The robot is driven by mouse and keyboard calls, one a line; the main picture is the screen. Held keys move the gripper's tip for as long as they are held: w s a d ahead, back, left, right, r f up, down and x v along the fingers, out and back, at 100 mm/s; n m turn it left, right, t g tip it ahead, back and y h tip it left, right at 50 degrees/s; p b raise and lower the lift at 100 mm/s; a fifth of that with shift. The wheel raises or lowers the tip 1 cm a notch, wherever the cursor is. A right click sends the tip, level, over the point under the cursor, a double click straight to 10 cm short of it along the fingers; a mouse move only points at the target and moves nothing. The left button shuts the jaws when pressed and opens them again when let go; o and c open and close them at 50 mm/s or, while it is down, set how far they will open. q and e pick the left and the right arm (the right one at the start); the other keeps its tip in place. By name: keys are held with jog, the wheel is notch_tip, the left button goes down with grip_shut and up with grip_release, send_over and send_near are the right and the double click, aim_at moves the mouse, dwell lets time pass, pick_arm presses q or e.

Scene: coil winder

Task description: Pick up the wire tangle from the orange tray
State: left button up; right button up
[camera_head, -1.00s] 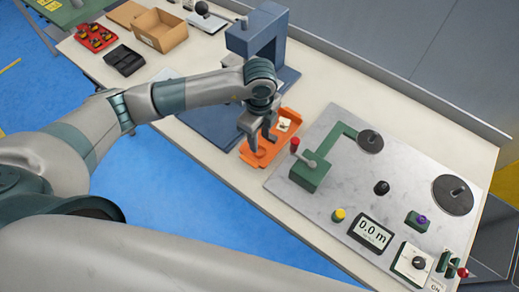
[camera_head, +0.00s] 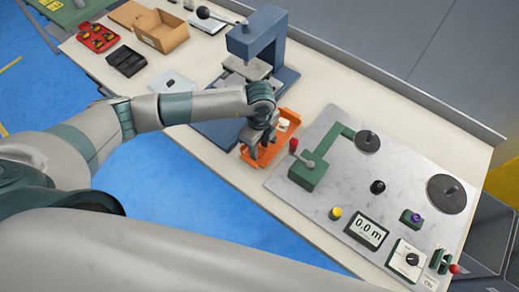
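The orange tray (camera_head: 285,138) lies on the bench, between the blue press and the grey marble-look panel. My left gripper (camera_head: 260,152) points down into the tray. Its fingers cover the tray's middle and near part, and I cannot tell whether they are apart or closed on something. I cannot make out the wire tangle; it may be hidden behind the fingers. A small pale item (camera_head: 284,124) lies at the tray's far end. My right gripper is not in view.
The blue press (camera_head: 260,45) stands behind my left wrist. The panel (camera_head: 330,130) right of the tray carries a green arm with a red knob (camera_head: 294,144), dark discs and a meter (camera_head: 367,231). A cardboard box (camera_head: 160,30) and black tray (camera_head: 126,61) stand at the upper left.

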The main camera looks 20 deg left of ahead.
aim_at(260, 150)
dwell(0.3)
pick_arm(q)
jog(key=c, duration=0.7)
jog(key=shift+o, duration=0.2)
jog(key=shift+r, duration=0.15)
notch_tip(260, 150, up, 10)
jog(key=b, duration=0.3)
